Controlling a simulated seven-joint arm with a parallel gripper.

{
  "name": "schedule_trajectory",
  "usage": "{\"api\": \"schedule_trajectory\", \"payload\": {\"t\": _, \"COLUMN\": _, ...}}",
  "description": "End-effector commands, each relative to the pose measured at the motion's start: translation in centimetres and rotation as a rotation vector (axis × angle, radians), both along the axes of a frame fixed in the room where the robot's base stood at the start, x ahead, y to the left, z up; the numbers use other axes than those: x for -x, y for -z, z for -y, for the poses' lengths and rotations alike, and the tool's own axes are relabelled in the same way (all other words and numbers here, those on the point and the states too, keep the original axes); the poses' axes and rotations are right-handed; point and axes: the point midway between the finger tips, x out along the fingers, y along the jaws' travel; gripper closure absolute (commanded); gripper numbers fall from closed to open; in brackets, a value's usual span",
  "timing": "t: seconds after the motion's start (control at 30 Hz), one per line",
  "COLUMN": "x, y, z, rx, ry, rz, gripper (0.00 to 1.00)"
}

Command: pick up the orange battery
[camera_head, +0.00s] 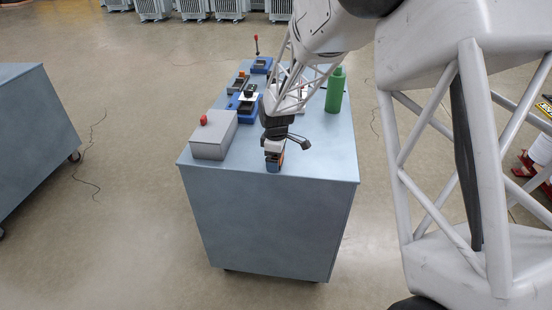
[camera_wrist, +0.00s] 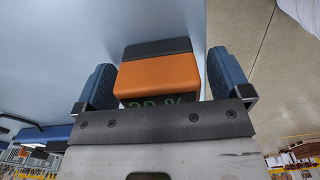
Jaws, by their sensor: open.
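The orange battery (camera_wrist: 160,76) is an orange block with a dark grey end and a dark strip with green characters on its near side. In the wrist view it sits between the two blue-padded fingers of my gripper (camera_wrist: 160,64), one on each side. The jaws are open; whether a pad touches the battery I cannot tell. In the head view my gripper (camera_head: 274,156) reaches down at the table's near edge, and little of the battery shows beside the fingers.
The blue-grey table (camera_head: 320,165) carries a grey box with a red button (camera_head: 213,135), a green bottle (camera_head: 335,90) and blue devices (camera_head: 245,103) along its left side. The table top right of my gripper is clear. Another cabinet (camera_head: 35,120) stands apart on the left.

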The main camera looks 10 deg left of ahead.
Motion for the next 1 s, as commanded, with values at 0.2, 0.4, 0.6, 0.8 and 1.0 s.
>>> {"api": "schedule_trajectory", "payload": {"t": 0.2, "x": 0.0, "y": -0.01, "z": 0.0, "rx": 0.0, "ry": 0.0, "rz": 0.0, "gripper": 0.04}}
{"api": "schedule_trajectory", "payload": {"t": 0.4, "x": 0.0, "y": -0.02, "z": 0.0, "rx": 0.0, "ry": 0.0, "rz": 0.0, "gripper": 0.04}}
{"api": "schedule_trajectory", "payload": {"t": 0.6, "x": 0.0, "y": -0.03, "z": 0.0, "rx": 0.0, "ry": 0.0, "rz": 0.0, "gripper": 0.23}}
{"api": "schedule_trajectory", "payload": {"t": 0.8, "x": 0.0, "y": -0.03, "z": 0.01, "rx": 0.0, "ry": 0.0, "rz": 0.0, "gripper": 0.53}}
{"api": "schedule_trajectory", "payload": {"t": 1.0, "x": -0.02, "y": -0.08, "z": -0.01, "rx": 0.0, "ry": 0.0, "rz": 0.001, "gripper": 0.69}}
